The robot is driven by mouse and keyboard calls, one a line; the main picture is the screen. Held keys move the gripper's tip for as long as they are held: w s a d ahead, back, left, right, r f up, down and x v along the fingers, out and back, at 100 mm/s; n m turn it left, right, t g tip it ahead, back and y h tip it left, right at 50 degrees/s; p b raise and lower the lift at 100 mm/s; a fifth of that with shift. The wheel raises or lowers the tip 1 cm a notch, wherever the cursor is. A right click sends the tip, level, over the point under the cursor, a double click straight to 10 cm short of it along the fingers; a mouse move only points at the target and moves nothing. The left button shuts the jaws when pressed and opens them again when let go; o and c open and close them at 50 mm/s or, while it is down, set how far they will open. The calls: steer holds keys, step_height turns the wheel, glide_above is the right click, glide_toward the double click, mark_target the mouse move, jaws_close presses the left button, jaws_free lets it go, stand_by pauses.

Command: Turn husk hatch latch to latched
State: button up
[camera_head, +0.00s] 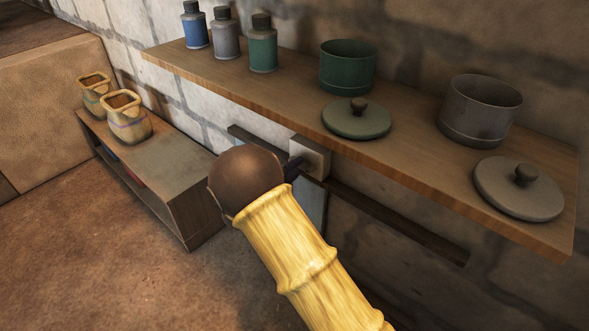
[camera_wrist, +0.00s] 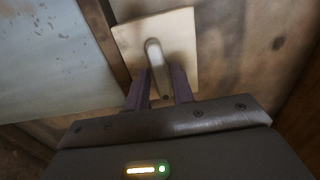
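The latch is a pale square plate (camera_head: 314,154) under the shelf, on the stone wall. In the wrist view the plate (camera_wrist: 182,35) carries a short rounded grey handle (camera_wrist: 153,50). My gripper (camera_wrist: 159,72) has its two fingers on either side of the handle, with a gap visible beside it, so it looks open around the handle. In the head view my gripper (camera_head: 294,168) is mostly hidden behind my arm, and the handle is hidden. A pale blue-grey panel (camera_wrist: 55,60), perhaps the hatch, is left of the plate.
A wooden shelf (camera_head: 400,140) juts out above the latch, with bottles, a green pot (camera_head: 347,66), a grey pot (camera_head: 480,108) and two lids on it. A dark rail (camera_head: 400,222) runs along the wall. A low cabinet (camera_head: 165,165) with two jars stands left. The floor is clear.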

jaws_close()
steer(key=shift+n+p, duration=0.3)
steer(key=shift+p, duration=0.1)
steer(key=n+p, duration=1.3)
steer(key=n, duration=0.4)
steer(key=shift+p, duration=0.4)
steer(key=shift+n, duration=0.3)
steer(key=shift+o, duration=1.9)
jaws_free()
